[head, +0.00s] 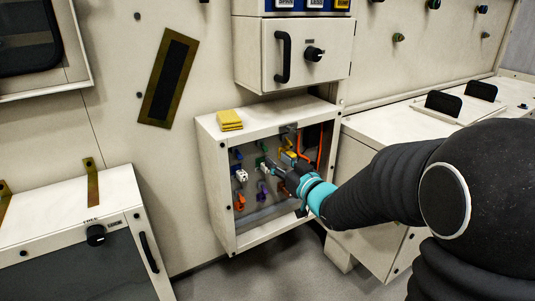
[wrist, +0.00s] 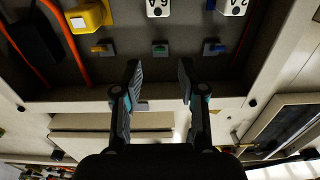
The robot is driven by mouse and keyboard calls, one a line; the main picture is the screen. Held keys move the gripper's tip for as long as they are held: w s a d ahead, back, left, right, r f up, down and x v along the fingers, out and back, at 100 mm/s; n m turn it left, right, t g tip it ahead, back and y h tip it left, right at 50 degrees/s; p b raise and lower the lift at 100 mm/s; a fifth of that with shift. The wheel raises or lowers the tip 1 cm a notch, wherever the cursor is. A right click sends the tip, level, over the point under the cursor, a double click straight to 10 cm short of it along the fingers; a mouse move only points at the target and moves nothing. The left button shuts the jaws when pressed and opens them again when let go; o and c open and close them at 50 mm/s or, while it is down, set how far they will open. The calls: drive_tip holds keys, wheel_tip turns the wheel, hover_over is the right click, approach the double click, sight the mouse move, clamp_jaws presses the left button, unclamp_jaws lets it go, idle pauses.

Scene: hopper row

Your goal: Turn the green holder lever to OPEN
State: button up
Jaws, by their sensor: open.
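The green holder lever (wrist: 160,48) is a small tab on the back wall of the open cabinet (head: 215,185), between an orange-yellow lever (wrist: 102,49) and a blue lever (wrist: 213,47). In the head view the green lever (head: 263,147) shows in the upper row, just beyond my gripper. My gripper (wrist: 159,66) is open and empty, its two fingers spread either side of the green lever's line in the wrist view. The fingertips look short of the lever, with no contact visible. A white numbered block (wrist: 158,8) sits by the green lever. OPEN markings are not readable.
Another white numbered block (wrist: 232,7) and a yellow block (wrist: 90,15) sit by the neighbouring levers. Orange pipes (wrist: 75,45) run along the cabinet's side. Lower holders include an orange piece (head: 239,201). Yellow pads (head: 229,120) lie on the cabinet top. The cabinet frame surrounds my gripper closely.

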sight(267, 151)
drive_tip(key=shift+x, duration=3.05)
clamp_jaws()
